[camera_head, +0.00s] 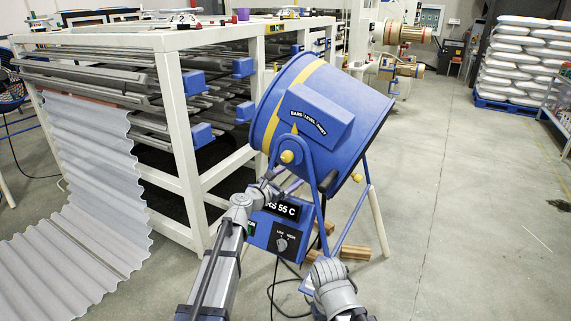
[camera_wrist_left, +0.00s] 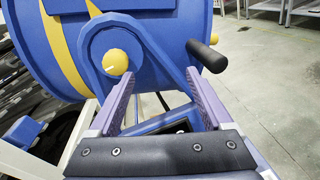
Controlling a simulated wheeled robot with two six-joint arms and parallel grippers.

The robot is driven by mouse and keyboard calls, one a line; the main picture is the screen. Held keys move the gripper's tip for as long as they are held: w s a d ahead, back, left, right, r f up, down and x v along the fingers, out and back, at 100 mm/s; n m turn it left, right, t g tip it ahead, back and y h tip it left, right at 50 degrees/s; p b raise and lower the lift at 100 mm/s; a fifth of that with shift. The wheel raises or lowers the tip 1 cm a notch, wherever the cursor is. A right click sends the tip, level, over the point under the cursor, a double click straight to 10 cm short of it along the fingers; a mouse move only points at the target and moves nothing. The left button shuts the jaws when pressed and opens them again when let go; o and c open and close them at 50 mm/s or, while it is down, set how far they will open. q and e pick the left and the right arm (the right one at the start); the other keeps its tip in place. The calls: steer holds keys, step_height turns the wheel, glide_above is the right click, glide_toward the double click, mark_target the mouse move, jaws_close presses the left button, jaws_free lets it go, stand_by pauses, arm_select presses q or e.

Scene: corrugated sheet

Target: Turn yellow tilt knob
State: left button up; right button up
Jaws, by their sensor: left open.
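The yellow tilt knob (camera_head: 287,157) sits at the pivot of the blue drum fan (camera_head: 318,105), on the near side of its bracket. It has a small white mark and shows in the left wrist view (camera_wrist_left: 115,62), beyond and just left of the left fingertip. My left gripper (camera_head: 278,184) is just below the knob in the head view. Its purple-padded fingers (camera_wrist_left: 161,76) are open and empty, apart from the knob. My right arm shows at the bottom of the head view, but its fingers do not show.
A control box (camera_head: 277,230) with a dial hangs below the fan. A black handle (camera_wrist_left: 207,56) sticks out right of the knob. A white rack (camera_head: 165,100) with rollers and a corrugated sheet (camera_head: 85,200) stands at left.

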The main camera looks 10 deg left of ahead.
mark_target(285, 158)
arm_select(q)
steer(key=w+a+r+n+t+y, duration=0.2)
steer(key=w+a+n, duration=0.1)
steer(key=a+n, duration=0.2)
steer(key=shift+f+x, duration=0.1)
steer(key=shift+x, duration=1.9)
steer(key=shift+f+x, duration=0.15)
steer(key=shift+x, duration=1.8)
steer(key=shift+a, duration=0.1)
jaws_close()
